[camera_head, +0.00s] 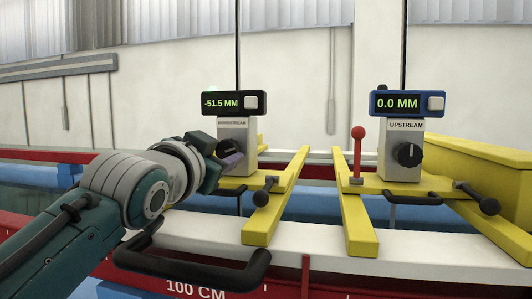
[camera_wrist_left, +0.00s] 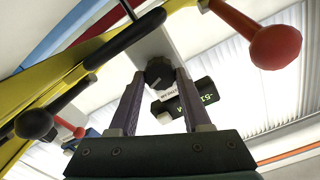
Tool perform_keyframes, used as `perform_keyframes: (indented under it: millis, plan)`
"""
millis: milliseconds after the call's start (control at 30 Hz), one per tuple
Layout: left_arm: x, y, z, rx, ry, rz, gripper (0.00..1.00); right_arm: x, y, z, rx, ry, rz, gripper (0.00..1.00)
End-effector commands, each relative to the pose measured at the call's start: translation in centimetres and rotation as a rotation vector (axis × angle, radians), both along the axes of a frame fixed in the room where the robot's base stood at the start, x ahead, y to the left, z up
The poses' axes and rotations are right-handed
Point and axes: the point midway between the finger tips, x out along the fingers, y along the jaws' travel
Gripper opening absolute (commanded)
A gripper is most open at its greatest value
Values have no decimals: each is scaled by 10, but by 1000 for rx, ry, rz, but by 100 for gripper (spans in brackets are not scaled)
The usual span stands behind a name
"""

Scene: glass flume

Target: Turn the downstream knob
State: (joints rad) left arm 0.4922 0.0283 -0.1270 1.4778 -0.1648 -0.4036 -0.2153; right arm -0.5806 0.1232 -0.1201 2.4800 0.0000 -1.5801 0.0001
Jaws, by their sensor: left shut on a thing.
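The downstream knob (camera_head: 228,147) is black and sits on the front of the grey downstream post (camera_head: 238,131), under a black display reading -51.5 MM (camera_head: 222,103). My left gripper (camera_head: 226,158) comes in from the left and is at that knob. In the left wrist view the dark knob (camera_wrist_left: 158,73) lies between the tips of my two fingers (camera_wrist_left: 158,84), and the gripper is shut on it. The fingers hide part of the knob in the head view. My right gripper is not in view.
The upstream post with its black knob (camera_head: 407,154) and blue display reading 0.0 MM (camera_head: 397,103) stands to the right. A red-tipped lever (camera_head: 358,133) and yellow carriage arms (camera_head: 275,205) stand close by. A black handle (camera_head: 190,268) is in front, below my arm.

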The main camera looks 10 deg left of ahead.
Motion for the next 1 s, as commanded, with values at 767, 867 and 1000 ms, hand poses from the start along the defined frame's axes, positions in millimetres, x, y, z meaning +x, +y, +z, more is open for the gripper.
perform_keyframes:
  millis: [767, 867, 1000]
  plan:
    - [0, 0, 0, 1, 0, 0, 78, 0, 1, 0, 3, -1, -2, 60]
    - [0, 0, 0, 1, 0, 0, 78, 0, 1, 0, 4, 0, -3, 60]
    - [0, 0, 1, 1, -1, 0, 78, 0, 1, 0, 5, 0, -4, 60]
